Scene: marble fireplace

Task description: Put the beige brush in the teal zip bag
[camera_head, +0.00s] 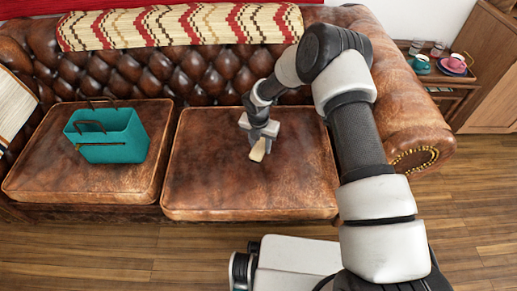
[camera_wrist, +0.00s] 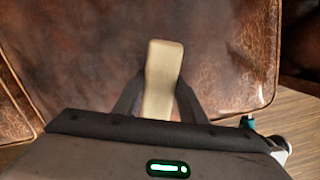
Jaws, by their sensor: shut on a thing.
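The beige brush (camera_head: 257,150) is at the tips of my gripper (camera_head: 260,138), over the right seat cushion of the sofa. In the wrist view, the brush (camera_wrist: 162,78) lies between the two dark fingers of my gripper (camera_wrist: 160,92), which are shut on it. I cannot tell whether the brush still touches the cushion. The teal zip bag (camera_head: 112,138) stands on the left seat cushion, left of my gripper and apart from it. The inside of the bag is mostly hidden.
The brown leather sofa has a left cushion (camera_head: 50,165) and a right cushion (camera_head: 200,185), with a gap between them. A patterned blanket (camera_head: 180,27) lies along the backrest. A side table (camera_head: 455,75) with cups stands at the right. The right cushion is otherwise clear.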

